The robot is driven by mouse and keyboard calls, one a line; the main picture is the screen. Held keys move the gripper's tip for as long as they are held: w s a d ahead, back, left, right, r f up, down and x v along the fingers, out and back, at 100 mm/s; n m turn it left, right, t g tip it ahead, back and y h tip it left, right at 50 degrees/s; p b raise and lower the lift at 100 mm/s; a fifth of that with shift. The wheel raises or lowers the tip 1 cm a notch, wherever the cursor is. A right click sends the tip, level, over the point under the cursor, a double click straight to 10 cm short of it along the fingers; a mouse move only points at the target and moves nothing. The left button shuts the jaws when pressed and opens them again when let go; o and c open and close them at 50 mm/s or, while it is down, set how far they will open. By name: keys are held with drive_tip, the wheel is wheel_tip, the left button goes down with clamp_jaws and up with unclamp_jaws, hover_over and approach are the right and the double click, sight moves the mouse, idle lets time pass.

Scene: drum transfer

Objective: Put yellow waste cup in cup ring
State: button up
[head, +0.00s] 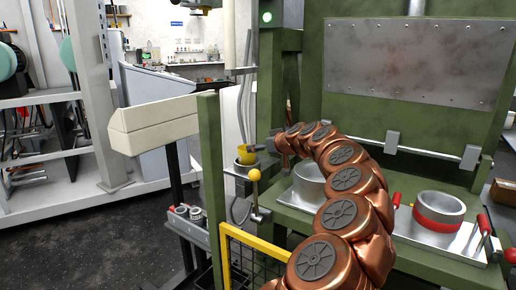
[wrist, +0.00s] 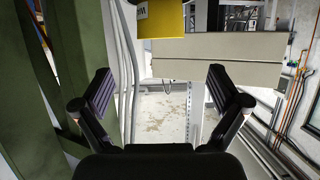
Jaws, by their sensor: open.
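The yellow waste cup (head: 246,154) shows small in the head view, beside the green post. A grey metal ring-like holder (head: 243,169) lies directly under it; I cannot tell how deep the cup sits in it. My gripper (head: 262,147) is at the end of the copper arm, just right of the cup and largely hidden at this size. In the wrist view my gripper (wrist: 162,95) is open with nothing between its fingers. A yellow surface, apparently the cup (wrist: 160,22), shows at the top edge beyond the fingertips, cut off by the frame.
A green post (head: 212,170) stands left of the holder. A yellow ball knob (head: 254,175) is just below it. A green bench (head: 410,256) at right bears a metal pot (head: 309,184) and a red-banded pot (head: 438,215). A beige box beam (head: 155,122) extends at left.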

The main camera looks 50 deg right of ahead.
drive_tip(key=shift+v, duration=1.15)
